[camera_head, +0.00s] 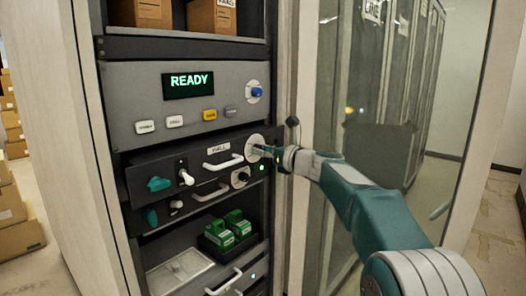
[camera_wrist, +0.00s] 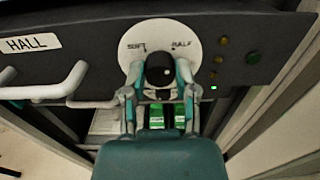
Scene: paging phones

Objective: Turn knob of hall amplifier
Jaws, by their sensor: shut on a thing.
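The hall amplifier is a dark panel (camera_head: 200,158) in the rack, with a "HALL" label that also shows in the wrist view (camera_wrist: 29,44). Its black knob (camera_wrist: 160,70) sits on a round white dial plate (camera_wrist: 158,38) marked "SOFT" and "HALF". My gripper (camera_wrist: 158,82) is at the knob, one finger on each side, shut on it. In the head view my gripper (camera_head: 264,151) reaches the dial from the right and hides most of the knob. Which mark the knob points to cannot be told.
White handles (camera_head: 222,163) stick out left of the knob. A lower panel has another black knob (camera_head: 241,178). Above is a grey unit with a "READY" display (camera_head: 188,84) and a blue knob (camera_head: 257,91). Green items (camera_head: 228,230) sit below. A glass door (camera_head: 360,150) stands at right.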

